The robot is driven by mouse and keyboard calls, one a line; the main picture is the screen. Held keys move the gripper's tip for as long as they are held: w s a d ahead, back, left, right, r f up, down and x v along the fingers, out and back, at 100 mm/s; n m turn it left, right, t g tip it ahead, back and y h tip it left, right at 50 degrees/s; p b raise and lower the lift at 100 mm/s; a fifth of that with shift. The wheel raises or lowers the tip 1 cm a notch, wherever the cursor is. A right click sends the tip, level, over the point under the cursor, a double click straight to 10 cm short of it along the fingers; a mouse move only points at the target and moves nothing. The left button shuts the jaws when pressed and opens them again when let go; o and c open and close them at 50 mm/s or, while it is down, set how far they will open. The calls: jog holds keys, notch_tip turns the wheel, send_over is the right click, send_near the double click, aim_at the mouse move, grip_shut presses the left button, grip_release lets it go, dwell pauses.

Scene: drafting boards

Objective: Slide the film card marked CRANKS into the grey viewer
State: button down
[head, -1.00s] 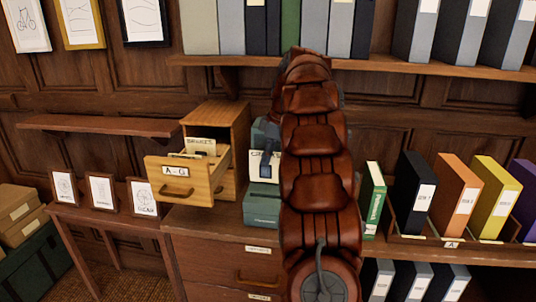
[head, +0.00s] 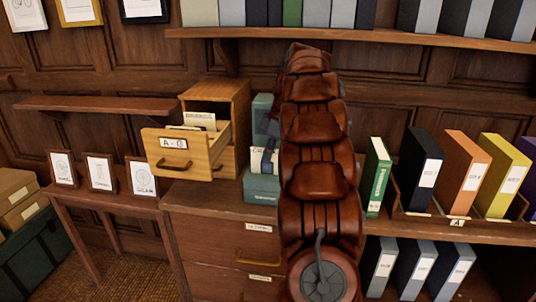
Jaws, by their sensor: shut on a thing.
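The grey viewer (head: 262,189) is a blue-grey box on the wooden cabinet, left of my arm, with a taller part behind. A pale card (head: 257,161), its marking unreadable now, shows at the viewer's front, just above its lower block. My gripper (head: 268,152) is shut on this card; only a dark finger shows beside my arm. My arm hides the card's right side and most of the gripper. I cannot tell how far the card is inside the viewer.
An open wooden drawer marked A-G (head: 173,156) with cards in it juts out left of the viewer. A green book (head: 376,178) stands close to the right of my arm, beside several coloured binders. A shelf (head: 420,36) runs above. Small framed drawings stand on the side table (head: 110,198).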

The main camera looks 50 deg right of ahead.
jog(key=shift+f+b, duration=0.85)
jog(key=shift+f, duration=0.05)
dwell(0.6)
jog(key=c, duration=1.2)
grip_release()
jog(key=shift+r, duration=0.2)
jog(key=shift+v, duration=2.15)
jog(key=shift+s+d+r, duration=0.15)
jog(key=shift+s+r, duration=0.05)
jog(key=shift+s, duration=0.05)
jog(key=s+d, duration=0.2)
jog(key=s, duration=0.1)
jog(key=s+d, duration=0.2)
jog(key=s, duration=0.1)
jog(key=s+d, duration=0.2)
jog(key=s, duration=0.1)
jog(key=shift+s+d, duration=0.3)
jog(key=shift+s, duration=0.05)
